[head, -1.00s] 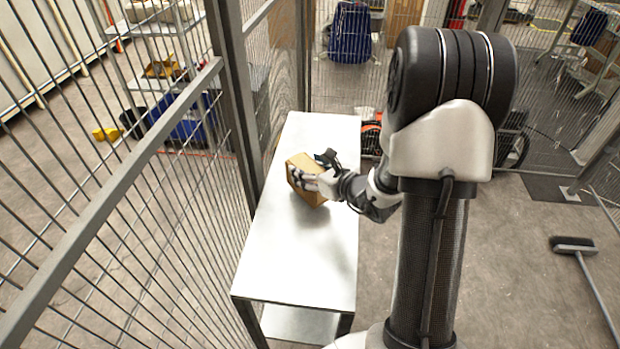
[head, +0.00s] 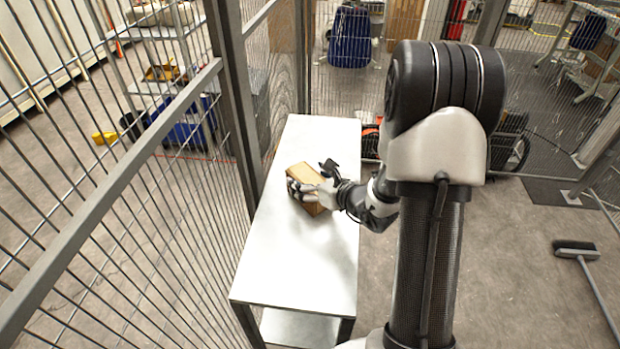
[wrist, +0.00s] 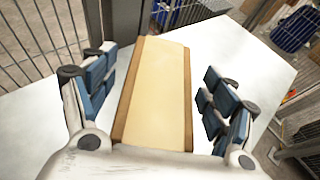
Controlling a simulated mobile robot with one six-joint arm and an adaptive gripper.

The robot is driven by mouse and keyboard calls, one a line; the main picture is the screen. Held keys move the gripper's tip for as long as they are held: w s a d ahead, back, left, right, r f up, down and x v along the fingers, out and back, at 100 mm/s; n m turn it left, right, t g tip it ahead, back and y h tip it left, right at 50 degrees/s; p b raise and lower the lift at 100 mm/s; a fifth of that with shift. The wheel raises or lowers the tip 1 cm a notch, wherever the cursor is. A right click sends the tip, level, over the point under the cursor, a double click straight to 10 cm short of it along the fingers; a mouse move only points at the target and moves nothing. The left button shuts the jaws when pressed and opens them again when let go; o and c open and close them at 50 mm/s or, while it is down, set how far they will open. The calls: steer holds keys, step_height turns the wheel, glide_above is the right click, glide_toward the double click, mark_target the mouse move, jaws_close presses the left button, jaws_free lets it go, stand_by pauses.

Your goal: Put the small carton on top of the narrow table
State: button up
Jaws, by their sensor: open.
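The small carton (head: 308,174) is a brown cardboard box on the white top of the narrow table (head: 292,262). In the head view it sits around the middle of the tabletop. My gripper (head: 312,191) is at the carton, with its fingers around the near part of it. In the wrist view the carton (wrist: 155,95) lies between the two blue-padded fingers of my open gripper (wrist: 157,98), with a gap showing on each side. The carton's underside is hidden, so its contact with the tabletop is not fully visible.
A wire mesh fence (head: 130,215) runs close along the table's left side and behind it. A broom (head: 575,248) lies on the floor at the right. The near half of the tabletop is bare.

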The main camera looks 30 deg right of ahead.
steer(key=shift+r, duration=0.1)
steer(key=shift+s+d+r, duration=0.1)
steer(key=shift+s+r, duration=0.05)
steer(key=shift+s, duration=0.15)
steer(key=p+v, duration=0.3)
steer(key=v, duration=0.8)
steer(key=a+r+n+g+y, duration=0.2)
steer(key=a+r+n+y, duration=0.35)
steer(key=a+n, duration=0.4)
steer(key=s+a+r+n+g, duration=0.4)
steer(key=s+a+n+g, duration=0.3)
steer(key=s+a+n, duration=0.6)
steer(key=s+d+r+n+h, duration=0.5)
steer(key=s+d+n+h, duration=0.1)
steer(key=n, duration=0.5)
steer(key=shift+s+d+h, duration=0.25)
steer(key=shift+s+h, duration=0.35)
steer(key=shift+h, duration=0.45)
